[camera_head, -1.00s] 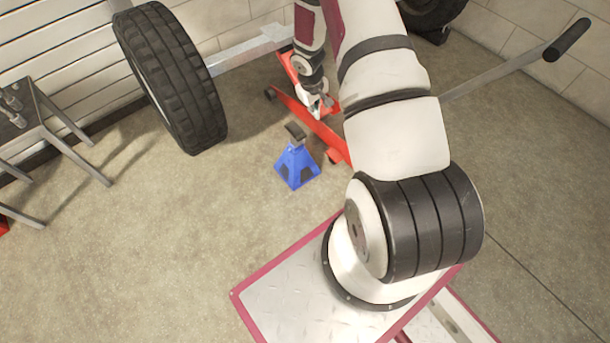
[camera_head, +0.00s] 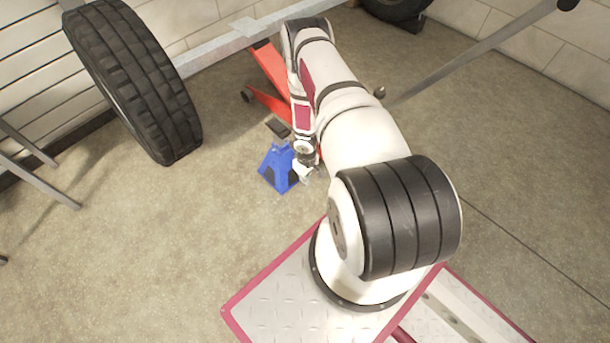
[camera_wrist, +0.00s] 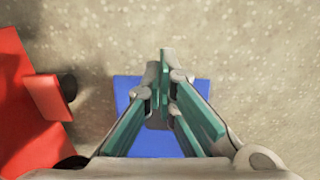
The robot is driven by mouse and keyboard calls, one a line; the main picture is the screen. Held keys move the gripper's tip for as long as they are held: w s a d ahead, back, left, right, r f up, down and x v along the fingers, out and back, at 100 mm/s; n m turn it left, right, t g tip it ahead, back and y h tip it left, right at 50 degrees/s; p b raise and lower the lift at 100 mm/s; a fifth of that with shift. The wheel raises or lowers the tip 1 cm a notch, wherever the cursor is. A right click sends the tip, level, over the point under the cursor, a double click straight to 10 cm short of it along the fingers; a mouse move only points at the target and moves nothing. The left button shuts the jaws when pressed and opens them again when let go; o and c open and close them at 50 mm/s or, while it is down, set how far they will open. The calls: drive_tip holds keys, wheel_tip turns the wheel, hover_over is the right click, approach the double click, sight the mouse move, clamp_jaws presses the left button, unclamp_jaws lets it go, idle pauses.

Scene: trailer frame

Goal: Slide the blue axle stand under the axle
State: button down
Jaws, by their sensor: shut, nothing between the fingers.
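The axle (camera_head: 215,50) is a grey beam running from the tyre to the upper right, behind the stand. The stand is in front of the axle, clear of it. My gripper (camera_head: 308,172) is low at the right side of the stand, close to it; I cannot tell if they touch. In the wrist view my gripper (camera_wrist: 164,75) is shut and empty.
A red floor jack (camera_head: 268,100) sits behind the stand under the axle, its long handle (camera_head: 470,62) reaching to the upper right. It also fills the left of the wrist view (camera_wrist: 25,120). A big tyre (camera_head: 135,80) stands at left. The floor in front is clear.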

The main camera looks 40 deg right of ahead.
wheel_tip(320, 180, down, 4)
drive_tip(key=shift+f+b, duration=0.1)
drive_tip(key=shift+b, duration=0.7)
drive_tip(key=shift+w+b, duration=0.6)
drive_tip(key=shift+w, duration=0.45)
drive_tip(key=shift+w+r+b, duration=0.2)
drive_tip(key=shift+w+b, duration=0.25)
drive_tip(key=shift+w, duration=0.55)
